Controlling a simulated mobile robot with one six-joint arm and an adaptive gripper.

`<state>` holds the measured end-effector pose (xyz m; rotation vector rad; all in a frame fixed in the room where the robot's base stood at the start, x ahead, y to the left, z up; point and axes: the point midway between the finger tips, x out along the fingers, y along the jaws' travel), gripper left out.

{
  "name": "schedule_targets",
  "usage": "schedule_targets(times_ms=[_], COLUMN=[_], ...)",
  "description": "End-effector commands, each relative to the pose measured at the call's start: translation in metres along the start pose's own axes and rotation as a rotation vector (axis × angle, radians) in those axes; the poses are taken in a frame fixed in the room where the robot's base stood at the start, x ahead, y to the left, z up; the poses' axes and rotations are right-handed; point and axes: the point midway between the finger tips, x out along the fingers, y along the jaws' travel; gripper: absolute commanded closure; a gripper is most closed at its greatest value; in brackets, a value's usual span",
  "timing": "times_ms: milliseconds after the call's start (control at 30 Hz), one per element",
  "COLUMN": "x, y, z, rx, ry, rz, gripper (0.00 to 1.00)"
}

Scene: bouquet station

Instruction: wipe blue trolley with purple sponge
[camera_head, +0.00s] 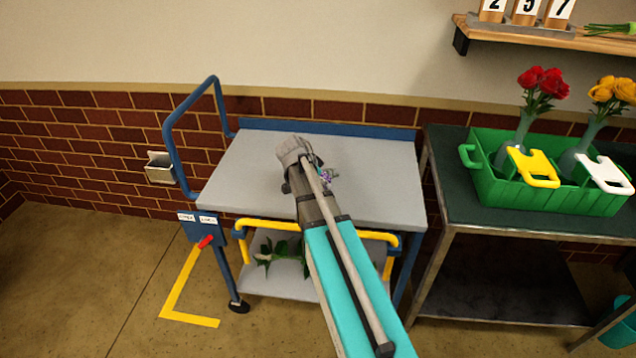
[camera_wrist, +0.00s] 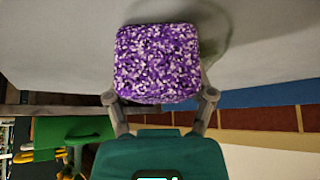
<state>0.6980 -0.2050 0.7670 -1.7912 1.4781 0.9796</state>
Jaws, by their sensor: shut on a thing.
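The blue trolley has a grey top shelf (camera_head: 250,185), a blue push handle on its left and a blue back edge. My gripper (camera_wrist: 160,100) is shut on the purple speckled sponge (camera_wrist: 157,62), which shows clearly between the fingers in the wrist view. In the head view my arm reaches over the trolley top, and only a small bit of the sponge (camera_head: 328,174) shows beside the gripper. In the wrist view the sponge is against or close over the grey surface (camera_wrist: 265,45), with a darker patch around it. I cannot tell for certain whether it touches.
A dark table (camera_head: 450,190) stands right of the trolley, holding a green crate (camera_head: 545,200) with vases of red and yellow flowers. A yellow rail (camera_head: 265,225) and green leaves (camera_head: 268,252) are below the trolley top. A wooden shelf (camera_head: 590,40) hangs upper right.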

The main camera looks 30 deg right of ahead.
Motion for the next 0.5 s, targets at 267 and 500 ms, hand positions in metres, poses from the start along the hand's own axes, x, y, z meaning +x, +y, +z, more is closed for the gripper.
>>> schedule_targets(times_ms=[267, 500], x=[0.007, 0.010], y=[-0.015, -0.022], z=[-0.012, -0.018], rx=[0.000, 0.000], ry=[-0.002, -0.001], rz=[-0.002, -0.001], gripper=[0.68, 0.68])
